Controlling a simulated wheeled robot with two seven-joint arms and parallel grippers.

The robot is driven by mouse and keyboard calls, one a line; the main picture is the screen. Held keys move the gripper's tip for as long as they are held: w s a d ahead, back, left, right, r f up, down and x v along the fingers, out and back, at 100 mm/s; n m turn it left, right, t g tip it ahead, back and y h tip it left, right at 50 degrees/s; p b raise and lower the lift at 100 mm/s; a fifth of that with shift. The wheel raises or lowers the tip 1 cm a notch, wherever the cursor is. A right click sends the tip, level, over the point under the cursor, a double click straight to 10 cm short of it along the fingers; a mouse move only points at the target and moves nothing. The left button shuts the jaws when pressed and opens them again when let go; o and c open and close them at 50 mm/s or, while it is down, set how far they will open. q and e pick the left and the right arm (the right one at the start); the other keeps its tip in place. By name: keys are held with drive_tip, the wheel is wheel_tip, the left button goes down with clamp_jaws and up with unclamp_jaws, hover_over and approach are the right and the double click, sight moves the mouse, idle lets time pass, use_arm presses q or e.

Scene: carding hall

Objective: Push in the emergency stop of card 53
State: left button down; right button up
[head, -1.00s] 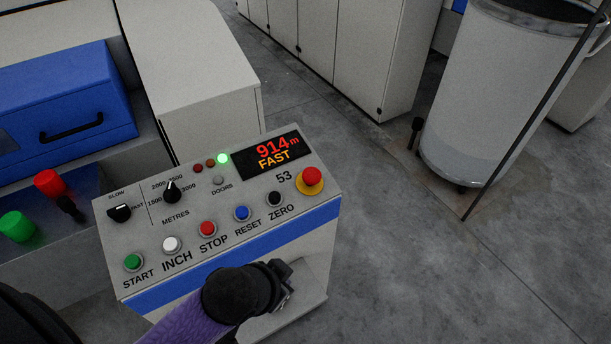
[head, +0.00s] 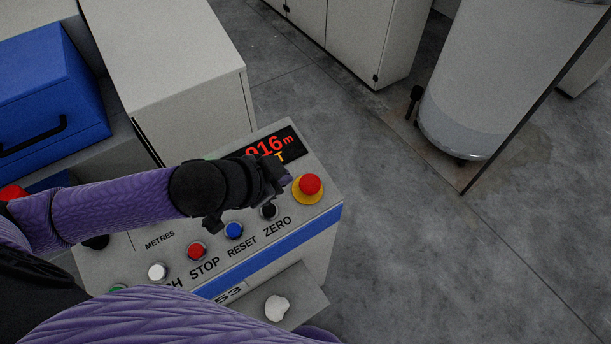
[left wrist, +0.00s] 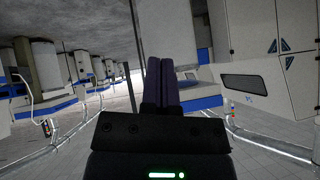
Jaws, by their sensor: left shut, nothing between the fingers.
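The card 53 panel (head: 325,205) is a grey sloped console with a blue stripe. Its emergency stop (head: 310,184), a red mushroom button on a yellow collar, sits at the panel's upper right corner. My left gripper (head: 284,180) is over the panel, just left of the button, with its fingertips towards it. Whether they touch it I cannot tell. In the left wrist view the fingers (left wrist: 162,82) are together and empty. The arm and gripper hide part of the display (head: 290,142) and the upper knobs. My right gripper is not in view.
The black ZERO (head: 269,210), blue RESET (head: 234,230) and red STOP (head: 196,251) buttons lie close below my gripper. A white clump (head: 277,308) lies on a ledge in front. A large grey can (head: 480,80) stands at the back right. The floor to the right is clear.

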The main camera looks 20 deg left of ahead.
use_arm(q)
drive_tip(key=b, duration=0.3)
approach(314, 179)
drive_tip(key=w+d, duration=0.3)
drive_tip(key=f, duration=0.2)
drive_tip(key=w+f, duration=0.1)
drive_tip(key=shift+a+b, duration=0.35)
drive_tip(key=shift+b, duration=0.05)
drive_tip(key=shift+w+a+f, duration=0.1)
drive_tip(key=shift+a+f, duration=0.05)
drive_tip(key=shift+f, duration=0.55)
